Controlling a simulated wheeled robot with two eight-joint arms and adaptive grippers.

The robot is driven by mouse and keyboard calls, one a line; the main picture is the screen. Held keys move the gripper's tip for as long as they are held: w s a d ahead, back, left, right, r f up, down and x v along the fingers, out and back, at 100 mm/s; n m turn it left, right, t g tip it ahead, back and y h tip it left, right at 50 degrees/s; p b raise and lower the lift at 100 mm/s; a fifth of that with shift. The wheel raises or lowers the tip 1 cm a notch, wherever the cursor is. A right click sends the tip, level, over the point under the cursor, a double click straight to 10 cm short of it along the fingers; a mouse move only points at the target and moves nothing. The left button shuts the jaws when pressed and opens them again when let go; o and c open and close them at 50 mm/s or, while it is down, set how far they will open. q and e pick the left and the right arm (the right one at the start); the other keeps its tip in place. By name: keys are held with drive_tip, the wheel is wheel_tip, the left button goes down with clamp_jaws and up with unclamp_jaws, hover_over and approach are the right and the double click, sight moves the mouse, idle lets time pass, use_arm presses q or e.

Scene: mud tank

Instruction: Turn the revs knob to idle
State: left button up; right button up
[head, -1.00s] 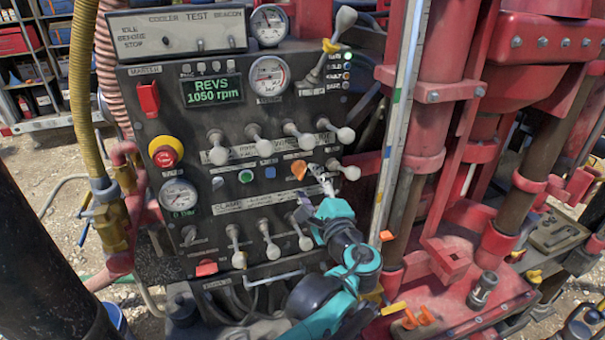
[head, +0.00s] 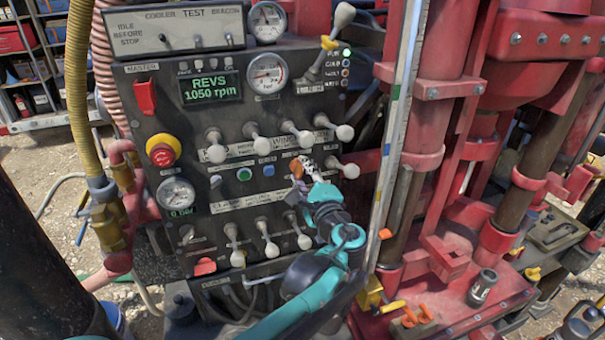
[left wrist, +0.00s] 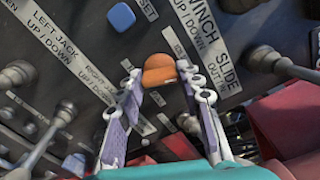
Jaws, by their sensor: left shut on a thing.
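The control panel (head: 142,205) stands upright in front of me. Its small display (head: 211,88) reads REVS 1050 rpm. The orange knob (head: 297,169) sits at the right of the panel, below the upper row of levers. My left gripper (head: 302,166) reaches it from the lower right and is shut on it. In the left wrist view the orange knob (left wrist: 159,69) shows between the two fingertips (left wrist: 160,74), and its front side is plain to see. The knob's exact pointing direction is hard to read. My right gripper is not in view.
White-knobbed levers stick out close around the knob, one just right of it (head: 350,171) and more below (head: 304,241). A blue button (left wrist: 121,16) and a green button (head: 244,174) lie to its left. Red machinery with a mast (head: 430,130) stands to the right.

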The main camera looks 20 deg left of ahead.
use_arm(q)
drive_tip(key=n, duration=0.4)
drive_tip(key=o, duration=1.2)
drive_tip(key=shift+c, duration=0.2)
drive_tip(key=v, duration=1.2)
